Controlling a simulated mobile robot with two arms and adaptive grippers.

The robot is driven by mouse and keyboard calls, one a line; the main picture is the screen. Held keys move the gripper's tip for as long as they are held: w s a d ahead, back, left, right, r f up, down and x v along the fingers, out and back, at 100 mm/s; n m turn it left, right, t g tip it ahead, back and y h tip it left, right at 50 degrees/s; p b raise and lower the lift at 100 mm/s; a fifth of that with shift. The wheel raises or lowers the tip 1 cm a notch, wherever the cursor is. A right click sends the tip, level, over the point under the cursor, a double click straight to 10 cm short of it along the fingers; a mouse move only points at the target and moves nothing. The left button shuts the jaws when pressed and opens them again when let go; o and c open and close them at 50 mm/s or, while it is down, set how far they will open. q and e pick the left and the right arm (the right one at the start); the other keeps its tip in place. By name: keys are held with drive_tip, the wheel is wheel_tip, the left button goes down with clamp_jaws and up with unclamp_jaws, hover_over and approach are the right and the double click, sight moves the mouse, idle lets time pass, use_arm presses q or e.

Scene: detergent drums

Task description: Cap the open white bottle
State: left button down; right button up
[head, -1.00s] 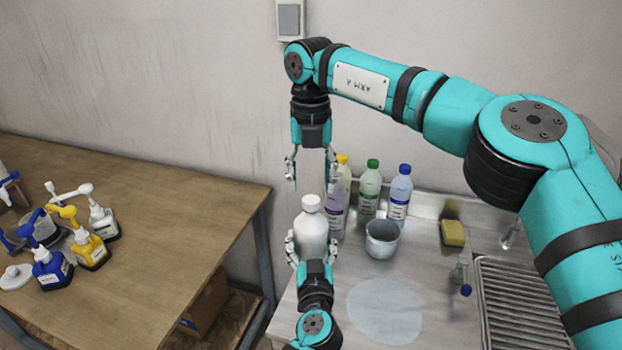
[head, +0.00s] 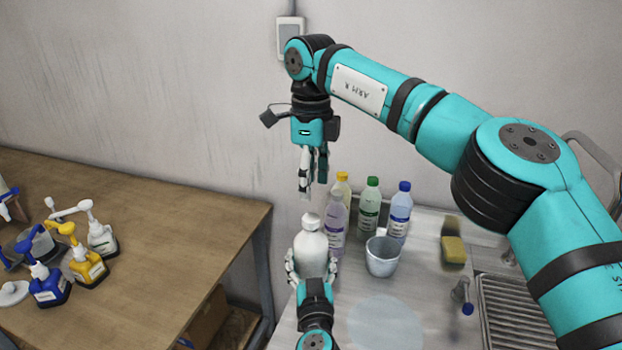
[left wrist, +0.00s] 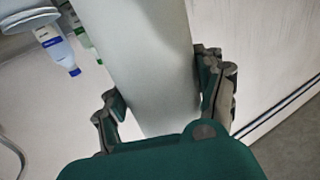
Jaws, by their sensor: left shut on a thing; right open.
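The white bottle (head: 311,258) stands upright in my left gripper (head: 312,268), whose fingers close around its body from both sides. In the left wrist view the pale bottle (left wrist: 150,60) fills the space between the fingers of my left gripper (left wrist: 162,88). A white cap (head: 311,221) sits on top of the bottle in the head view; I cannot tell how tight it is. My right gripper (head: 309,188) points down just above the cap, open and empty, with its fingers seen nearly edge-on.
Bottles with yellow, green (head: 370,208) and blue (head: 400,212) caps stand behind a grey bucket (head: 383,258) on the counter. Pump bottles (head: 86,266) and a white disc (head: 13,293) are on the wooden table (head: 170,230).

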sight(311, 217)
drive_tip(key=shift+f, duration=0.1)
drive_tip(key=shift+f, duration=3.9)
drive_tip(key=shift+c, duration=0.3)
clamp_jaws()
drive_tip(key=shift+o, duration=0.9)
unclamp_jaws()
drive_tip(key=shift+r, duration=0.1)
